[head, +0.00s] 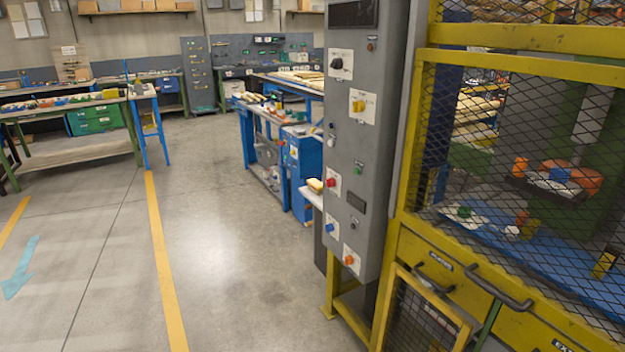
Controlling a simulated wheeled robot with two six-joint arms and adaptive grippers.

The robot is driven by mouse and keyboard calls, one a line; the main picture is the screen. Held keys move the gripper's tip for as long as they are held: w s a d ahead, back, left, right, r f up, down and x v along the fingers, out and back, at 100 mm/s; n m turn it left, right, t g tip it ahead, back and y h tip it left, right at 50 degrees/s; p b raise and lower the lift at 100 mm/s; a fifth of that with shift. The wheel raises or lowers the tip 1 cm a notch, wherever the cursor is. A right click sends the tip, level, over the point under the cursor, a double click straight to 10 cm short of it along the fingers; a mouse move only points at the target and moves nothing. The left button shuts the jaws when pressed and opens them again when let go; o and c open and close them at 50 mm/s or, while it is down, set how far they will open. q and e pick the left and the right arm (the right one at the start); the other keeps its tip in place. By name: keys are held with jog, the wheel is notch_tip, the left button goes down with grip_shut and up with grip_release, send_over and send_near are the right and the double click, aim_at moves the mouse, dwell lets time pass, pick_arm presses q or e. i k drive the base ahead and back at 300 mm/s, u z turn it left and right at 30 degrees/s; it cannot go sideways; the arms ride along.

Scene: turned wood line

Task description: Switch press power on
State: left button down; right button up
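A tall grey control cabinet (378,130) stands right of centre in the head view, beside the yellow-framed press enclosure (480,38). On its face are a black rotary knob (337,64) on a white plate and a yellow switch (358,105) on a white plate. Lower down are a red control (331,183), a green one (357,170), a blue one (330,228) and an orange one (349,260). The plate lettering is too small to read, so I cannot tell which is the power switch. A dark display (353,13) sits at the top. Neither gripper is in view.
Open floor (225,260) lies left of the cabinet, with a yellow line (160,255). A blue workbench (250,150) stands behind the cabinet and a green-legged table (70,155) at the left. Yellow drawers with a dark handle (500,290) project at lower right.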

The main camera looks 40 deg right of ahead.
aim_at(331, 182)
jog(key=i, duration=3.1)
jog(key=z, duration=1.95)
